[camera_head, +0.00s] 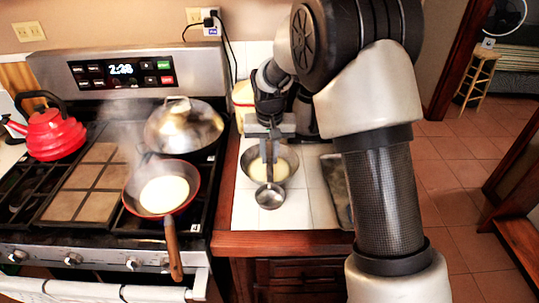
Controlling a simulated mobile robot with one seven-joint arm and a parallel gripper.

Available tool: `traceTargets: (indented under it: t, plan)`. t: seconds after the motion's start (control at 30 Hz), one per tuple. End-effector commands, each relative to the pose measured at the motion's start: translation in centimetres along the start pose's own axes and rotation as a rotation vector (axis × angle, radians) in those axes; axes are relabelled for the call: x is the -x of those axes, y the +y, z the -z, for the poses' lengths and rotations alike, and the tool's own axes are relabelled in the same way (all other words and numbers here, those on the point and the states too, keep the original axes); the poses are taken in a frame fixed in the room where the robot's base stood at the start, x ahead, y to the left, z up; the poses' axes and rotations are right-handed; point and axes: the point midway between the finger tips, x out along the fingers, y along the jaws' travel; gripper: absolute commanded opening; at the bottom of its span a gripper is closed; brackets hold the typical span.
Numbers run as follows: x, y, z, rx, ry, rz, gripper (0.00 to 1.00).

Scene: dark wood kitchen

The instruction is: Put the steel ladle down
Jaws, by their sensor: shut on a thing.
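The steel ladle (270,197) hangs bowl-down from my gripper (270,150), at the near side of a metal mixing bowl (286,178) on the white tiled counter. My gripper is shut on the ladle's handle, above the bowl. The ladle's bowl overlaps the mixing bowl's near rim in the picture; I cannot tell whether it touches the counter. The mixing bowl holds pale yellow batter. Part of its far side is hidden behind my gripper.
A frying pan (131,202) with a pale round of batter (164,194) stands on the stove, its wooden handle (172,250) toward the front. A lidded pan (184,128) and red kettle (48,133) stand behind. White tiles (300,215) are bare in front of the mixing bowl.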

Motion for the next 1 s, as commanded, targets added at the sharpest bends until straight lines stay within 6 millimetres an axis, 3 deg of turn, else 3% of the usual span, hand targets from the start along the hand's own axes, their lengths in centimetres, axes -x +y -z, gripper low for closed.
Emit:
traceTargets:
  t: [0.17,0.2,0.3,0.57,0.73,1.0]
  plan:
    - [-0.7,0.0,-0.1,0.000,-0.001,0.000,0.00]
    - [-0.6,0.0,-0.1,0.000,-0.001,0.000,0.21]
    - [-0.6,0.0,-0.1,0.000,-0.001,0.000,0.34]
    - [-0.5,0.0,-0.1,0.000,0.000,0.000,0.34]
    - [0.9,0.0,0.1,0.000,0.003,0.001,0.34]
    - [6.6,-0.1,0.2,0.000,0.005,0.002,0.34]
